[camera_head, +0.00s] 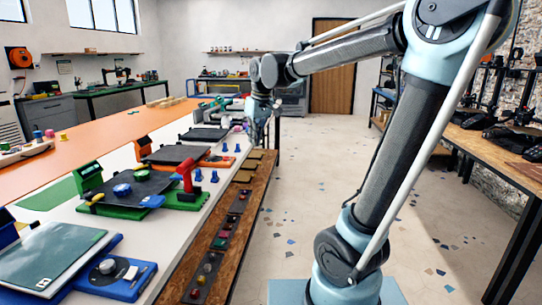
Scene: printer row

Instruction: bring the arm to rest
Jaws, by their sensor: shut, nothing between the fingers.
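My arm rises from its base at the lower right, bends at an elbow near the top right and reaches out to the left. My gripper (254,136) hangs down from the wrist, small in the picture, at the right edge of the long white table (195,222). It is shut and nothing shows in it. The gap between its tips and the table edge cannot be judged from this view.
Green (128,188), orange (180,155) and blue (52,258) printers stand in a row on the table. A wooden shelf (245,215) with small parts runs along its right side. Another bench (505,160) stands at right. The speckled floor between is clear.

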